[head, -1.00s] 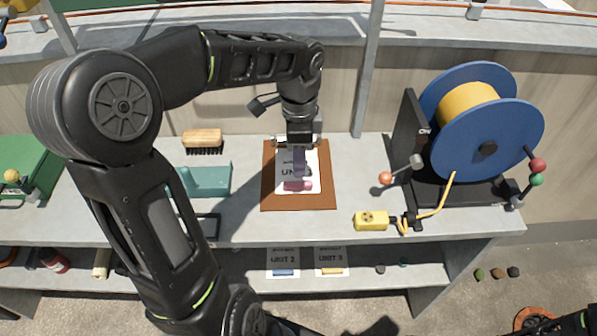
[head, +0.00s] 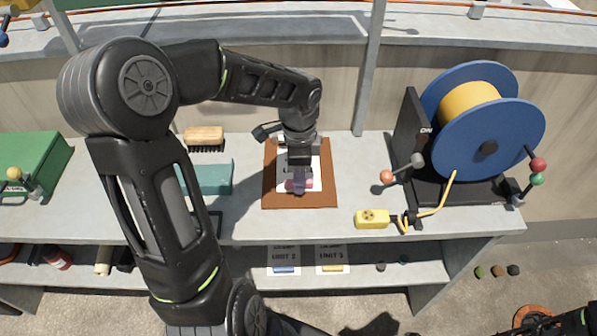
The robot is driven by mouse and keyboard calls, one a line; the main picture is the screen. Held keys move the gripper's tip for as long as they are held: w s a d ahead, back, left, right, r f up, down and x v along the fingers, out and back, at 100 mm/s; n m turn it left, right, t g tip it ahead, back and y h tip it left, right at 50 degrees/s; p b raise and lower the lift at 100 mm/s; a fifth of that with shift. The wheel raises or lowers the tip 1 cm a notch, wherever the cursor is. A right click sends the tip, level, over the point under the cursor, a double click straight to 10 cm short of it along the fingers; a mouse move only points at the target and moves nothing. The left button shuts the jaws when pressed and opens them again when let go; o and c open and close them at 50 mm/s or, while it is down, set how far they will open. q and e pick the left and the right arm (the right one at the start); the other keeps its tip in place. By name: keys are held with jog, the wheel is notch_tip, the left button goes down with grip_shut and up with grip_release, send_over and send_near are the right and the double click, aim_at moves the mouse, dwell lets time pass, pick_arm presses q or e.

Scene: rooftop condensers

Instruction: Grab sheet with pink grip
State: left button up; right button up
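The sheet with the pink grip (head: 314,172) lies on a brown board (head: 320,200) on the bench top. It is a white page with dark print, mostly covered by my gripper. Its pink grip (head: 307,184) is at the near edge of the page. My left gripper (head: 299,182) points down right at the pink grip, with pink showing on both sides of the fingers. The fingers overlap the grip from this angle, and I cannot tell whether they are closed on it.
Two more sheets, one with a blue grip (head: 284,269) and one with a yellow grip (head: 332,268), are on the lower shelf. A blue reel (head: 490,140) and yellow box (head: 372,219) stand right. A brush (head: 204,136) and teal holder (head: 213,178) are left.

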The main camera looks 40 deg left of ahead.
pick_arm(q)
jog(key=shift+f, duration=0.45)
grip_shut()
dwell(0.5)
